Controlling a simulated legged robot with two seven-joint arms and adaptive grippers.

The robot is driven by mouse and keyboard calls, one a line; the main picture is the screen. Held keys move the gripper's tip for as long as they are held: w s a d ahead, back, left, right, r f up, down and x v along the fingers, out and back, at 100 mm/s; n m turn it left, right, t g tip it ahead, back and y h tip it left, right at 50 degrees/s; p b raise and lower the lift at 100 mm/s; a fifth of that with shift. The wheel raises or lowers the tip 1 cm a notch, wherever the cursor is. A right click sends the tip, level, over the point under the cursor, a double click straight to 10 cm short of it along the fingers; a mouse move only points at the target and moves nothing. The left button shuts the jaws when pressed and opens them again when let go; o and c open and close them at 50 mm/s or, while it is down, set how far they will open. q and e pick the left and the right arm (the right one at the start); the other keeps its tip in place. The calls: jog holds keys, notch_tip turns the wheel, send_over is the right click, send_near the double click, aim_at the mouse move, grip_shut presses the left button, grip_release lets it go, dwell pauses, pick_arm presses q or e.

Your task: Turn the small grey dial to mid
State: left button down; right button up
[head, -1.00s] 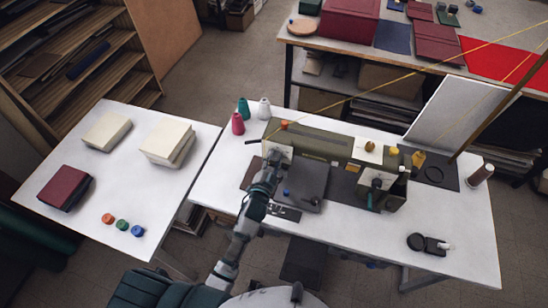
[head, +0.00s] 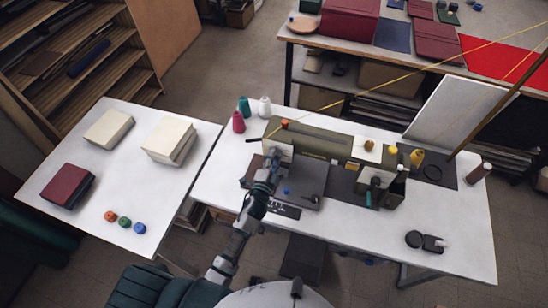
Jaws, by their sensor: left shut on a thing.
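The olive-green sewing machine (head: 325,142) stands on the white table, with a pale plate (head: 280,150) at its left end. My left gripper (head: 273,160) reaches up to this plate and is shut at its front. The small grey dial is not clearly visible; the gripper covers the spot where it closes, so the dial's setting cannot be read. My right gripper is not in view.
An orange knob (head: 285,123) and a yellow knob (head: 393,150) sit on the machine. Thread cones (head: 239,122) stand behind its left end. A black pedal-like object (head: 433,244) lies at the right front. A side table (head: 75,225) with books is on the left.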

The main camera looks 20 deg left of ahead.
pick_arm(q)
jog(key=shift+f, duration=0.1)
jog(key=c, duration=0.8)
grip_release()
jog(key=shift+d, duration=0.1)
jog(key=shift+o, duration=0.2)
jog(key=s, duration=1.2)
jog(key=shift+a, duration=0.2)
